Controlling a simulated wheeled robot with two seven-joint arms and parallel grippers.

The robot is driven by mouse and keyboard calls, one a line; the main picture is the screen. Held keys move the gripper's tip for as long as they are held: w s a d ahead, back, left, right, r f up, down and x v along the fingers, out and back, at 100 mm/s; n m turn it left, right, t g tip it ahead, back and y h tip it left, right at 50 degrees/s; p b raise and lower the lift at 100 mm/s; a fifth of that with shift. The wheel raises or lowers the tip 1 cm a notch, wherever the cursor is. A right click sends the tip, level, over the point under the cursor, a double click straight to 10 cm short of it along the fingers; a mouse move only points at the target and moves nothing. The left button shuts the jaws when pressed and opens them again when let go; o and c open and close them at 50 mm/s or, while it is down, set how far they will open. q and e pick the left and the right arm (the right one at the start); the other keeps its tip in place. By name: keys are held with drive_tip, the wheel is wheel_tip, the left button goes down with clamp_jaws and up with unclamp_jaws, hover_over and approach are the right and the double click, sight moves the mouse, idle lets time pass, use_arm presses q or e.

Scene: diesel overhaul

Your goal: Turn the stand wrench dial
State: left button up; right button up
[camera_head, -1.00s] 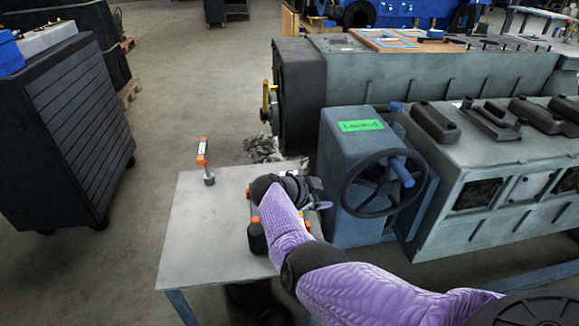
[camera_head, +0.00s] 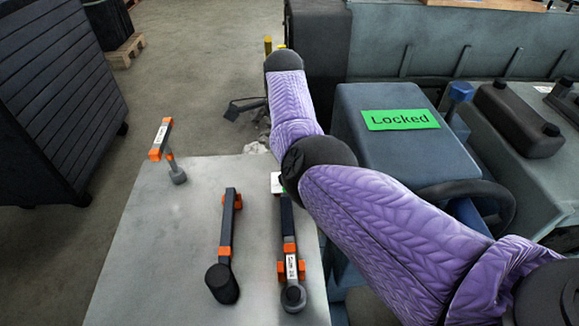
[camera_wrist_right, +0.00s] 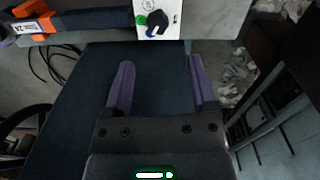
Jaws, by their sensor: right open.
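The stand wrench dial is a black knob (camera_wrist_right: 157,22) on a white panel (camera_wrist_right: 195,17), with a green mark and a blue mark beside it, at the top of the right wrist view. In the head view a small white part (camera_head: 276,183) shows at the end of the right-hand wrench on the table. My right gripper (camera_wrist_right: 160,62) is open and empty. Its two purple fingers point toward the panel and stand apart below the knob, not touching it. My left gripper is not in view.
A blue-grey housing with a green "Locked" sign (camera_head: 400,119) and a handwheel (camera_head: 490,190) stands right of my arm.

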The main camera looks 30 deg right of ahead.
wheel_tip(320, 180, down, 8)
drive_tip(key=b, duration=0.3)
drive_tip(key=shift+s+a+f+b, duration=0.1)
drive_tip(key=shift+s+f+b, duration=0.05)
drive_tip(key=shift+b, duration=0.15)
drive_tip(key=shift+c, duration=1.2)
drive_tip(key=c, duration=0.7)
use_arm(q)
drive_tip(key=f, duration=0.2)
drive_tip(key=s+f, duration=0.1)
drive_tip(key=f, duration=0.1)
use_arm(e)
clamp_jaws()
